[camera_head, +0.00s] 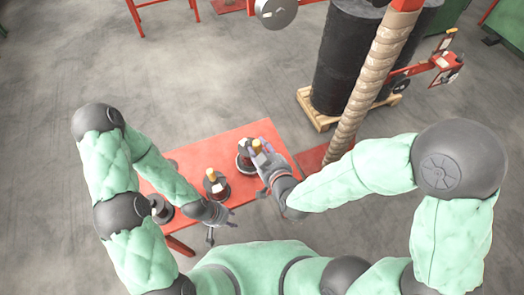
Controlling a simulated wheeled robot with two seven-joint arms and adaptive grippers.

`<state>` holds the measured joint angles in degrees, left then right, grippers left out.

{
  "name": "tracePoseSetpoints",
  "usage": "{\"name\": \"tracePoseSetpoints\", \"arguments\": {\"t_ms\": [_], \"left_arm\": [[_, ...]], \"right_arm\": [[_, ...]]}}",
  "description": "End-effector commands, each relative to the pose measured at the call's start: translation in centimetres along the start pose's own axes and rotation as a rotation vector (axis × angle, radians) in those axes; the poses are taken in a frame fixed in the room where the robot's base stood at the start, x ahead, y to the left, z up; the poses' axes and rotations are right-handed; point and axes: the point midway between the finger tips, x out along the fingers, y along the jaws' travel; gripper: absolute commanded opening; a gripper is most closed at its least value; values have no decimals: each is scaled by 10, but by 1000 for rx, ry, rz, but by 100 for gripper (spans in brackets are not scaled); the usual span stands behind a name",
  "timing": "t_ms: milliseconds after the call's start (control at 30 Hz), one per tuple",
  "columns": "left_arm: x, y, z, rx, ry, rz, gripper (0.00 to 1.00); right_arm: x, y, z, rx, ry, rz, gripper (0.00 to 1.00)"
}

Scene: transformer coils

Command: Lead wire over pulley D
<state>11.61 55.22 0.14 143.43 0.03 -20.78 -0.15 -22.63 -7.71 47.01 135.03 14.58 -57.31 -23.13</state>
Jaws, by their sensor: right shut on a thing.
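My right gripper (262,160) is at the far right part of the red table (232,140). It is shut at the gold top of a dark spool (244,161), whose near side it partly covers. A second dark spool (220,190) with a gold top stands upright mid-table. My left gripper (222,222) hangs by the table's near edge, below this spool; its fingers look spread and empty. A grey disc (275,12) at the top edge may be a pulley; no letter is readable on it. I cannot make out any wire.
Another dark spool (160,208) stands at the table's left, partly behind my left arm. A large black cylinder (345,60) stands on a wooden pallet (316,112). A beige-wrapped column (370,82) leans in front of it. A red bracket (440,65) reaches right.

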Motion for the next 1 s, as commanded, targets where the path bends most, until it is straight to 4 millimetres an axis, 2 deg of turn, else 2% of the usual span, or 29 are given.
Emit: {"name": "tracePoseSetpoints", "arguments": {"t_ms": [1000], "left_arm": [[10, -3, 0, 0, 0, 0, 40]], "right_arm": [[49, 0, -19, 0, -1, 0, 0]]}}
